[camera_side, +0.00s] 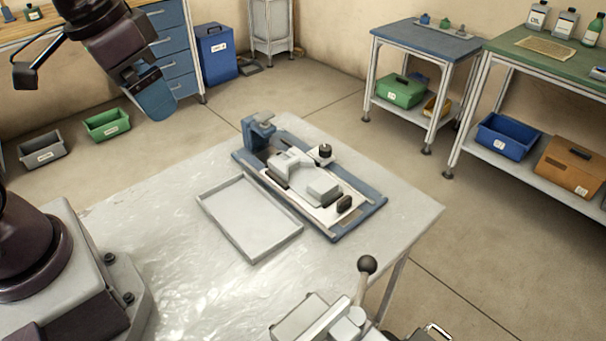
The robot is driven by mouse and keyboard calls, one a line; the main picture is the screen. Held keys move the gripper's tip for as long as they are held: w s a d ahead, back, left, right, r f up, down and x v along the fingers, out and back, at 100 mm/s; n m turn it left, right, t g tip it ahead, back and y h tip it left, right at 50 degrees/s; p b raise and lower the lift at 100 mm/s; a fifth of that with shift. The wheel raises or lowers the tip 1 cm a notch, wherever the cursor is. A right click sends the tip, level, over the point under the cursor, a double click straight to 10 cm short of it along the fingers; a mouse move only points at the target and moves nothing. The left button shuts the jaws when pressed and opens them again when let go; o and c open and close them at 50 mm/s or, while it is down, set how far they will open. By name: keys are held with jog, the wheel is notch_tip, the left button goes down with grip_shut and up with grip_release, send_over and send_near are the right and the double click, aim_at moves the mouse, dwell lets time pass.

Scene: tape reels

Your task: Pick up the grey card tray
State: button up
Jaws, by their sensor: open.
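A shallow, light grey rectangular tray (249,217) with a low rim lies flat on the pale table, left of a blue-based device. It looks empty. My gripper (158,104) hangs high at the upper left, well above and apart from the tray. Its jaws are open, and I see nothing held between them.
The blue-based device (372,206), with white and black parts, stands close beside the tray. A lever with a black knob (367,264) rises at the table's front edge. The tabletop (185,232) left of the tray is clear. Benches and floor bins stand farther back.

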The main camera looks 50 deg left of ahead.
jog(key=w+d+f+m+g, duration=0.1)
jog(key=w+f+m+g, duration=0.3)
jog(key=w, duration=0.7)
jog(key=m, duration=1.4)
send_over(318, 180)
jog(key=a, duration=0.1)
notch_tip(318, 180, down, 14)
jog(key=shift+t, duration=0.3)
notch_tip(318, 180, down, 7)
jog(key=shift+s+d+r, duration=0.1)
jog(key=shift+s+r, duration=0.05)
jog(key=shift+d+f, duration=0.2)
jog(key=shift+f, duration=1.1)
jog(key=shift+d+f, duration=0.15)
jog(key=shift+f, duration=1.15)
jog(key=c, duration=0.8)
jog(key=shift+o, duration=0.2)
jog(key=shift+r, duration=0.1)
